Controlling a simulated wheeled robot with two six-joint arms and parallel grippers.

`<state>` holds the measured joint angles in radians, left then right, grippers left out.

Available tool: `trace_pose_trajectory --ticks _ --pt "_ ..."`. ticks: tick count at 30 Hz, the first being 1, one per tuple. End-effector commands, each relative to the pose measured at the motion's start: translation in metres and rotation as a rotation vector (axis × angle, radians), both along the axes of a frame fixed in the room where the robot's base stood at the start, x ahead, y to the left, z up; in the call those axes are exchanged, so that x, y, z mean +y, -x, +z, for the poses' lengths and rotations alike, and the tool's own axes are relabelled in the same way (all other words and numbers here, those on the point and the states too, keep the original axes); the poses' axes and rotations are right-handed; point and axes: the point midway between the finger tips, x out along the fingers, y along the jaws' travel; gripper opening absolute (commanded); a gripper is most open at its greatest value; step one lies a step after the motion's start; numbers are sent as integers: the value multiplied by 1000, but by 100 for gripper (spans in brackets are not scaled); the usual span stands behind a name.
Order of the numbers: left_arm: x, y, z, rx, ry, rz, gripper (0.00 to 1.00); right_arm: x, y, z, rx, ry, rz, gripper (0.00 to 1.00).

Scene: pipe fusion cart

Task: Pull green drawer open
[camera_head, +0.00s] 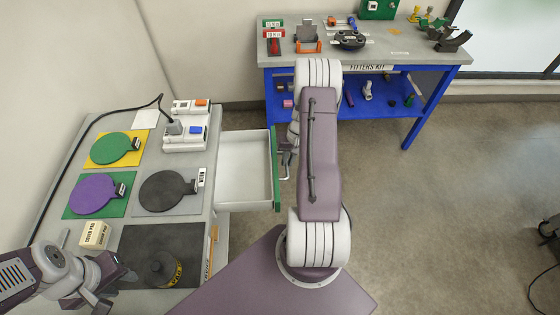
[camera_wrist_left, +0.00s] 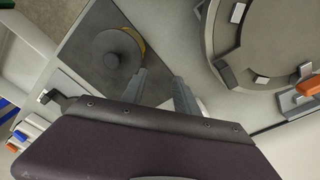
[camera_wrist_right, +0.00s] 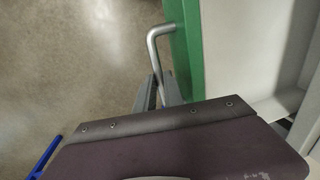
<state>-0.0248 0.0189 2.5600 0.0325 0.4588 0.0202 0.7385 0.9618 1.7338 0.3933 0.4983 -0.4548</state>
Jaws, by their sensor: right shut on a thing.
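The green drawer (camera_head: 275,190) stands pulled out from the right side of the grey cart, with its empty white inside showing. Its green front also shows in the right wrist view (camera_wrist_right: 188,50). A bent silver handle (camera_wrist_right: 156,42) sticks out from that front. My right gripper (camera_wrist_right: 160,82) is shut on this handle; in the head view my right arm hides part of it. My left gripper (camera_head: 130,275) is over the cart's near end, and in the left wrist view its two fingers (camera_wrist_left: 161,78) are apart with nothing between them.
The cart top (camera_head: 150,228) carries green, purple and grey round plates, a dark mat (camera_head: 135,245) with a round weight-like piece, a small box (camera_head: 96,234) and a white device (camera_head: 185,130). A blue workbench (camera_head: 350,112) stands at the back.

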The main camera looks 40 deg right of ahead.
Motion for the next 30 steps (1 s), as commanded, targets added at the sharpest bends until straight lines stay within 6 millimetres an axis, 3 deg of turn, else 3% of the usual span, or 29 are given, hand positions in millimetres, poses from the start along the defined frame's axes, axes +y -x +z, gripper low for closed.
trace_pose_trajectory --ticks 10,11,12,13,23,30 --pt "0 0 0 0 0 0 36 -2 -1 2 -3 3 -1 0" --pt "0 0 0 0 0 0 36 -2 -1 2 -3 2 -1 21" --pt "0 0 0 0 0 0 36 -2 -1 2 -3 2 -1 32" --pt "0 0 0 0 0 0 36 -2 0 1 -3 2 -1 34" --pt "0 0 0 0 0 0 36 -2 0 5 -2 2 -1 34" --pt "0 0 -3 0 0 0 36 -10 5 53 -5 5 -2 34"
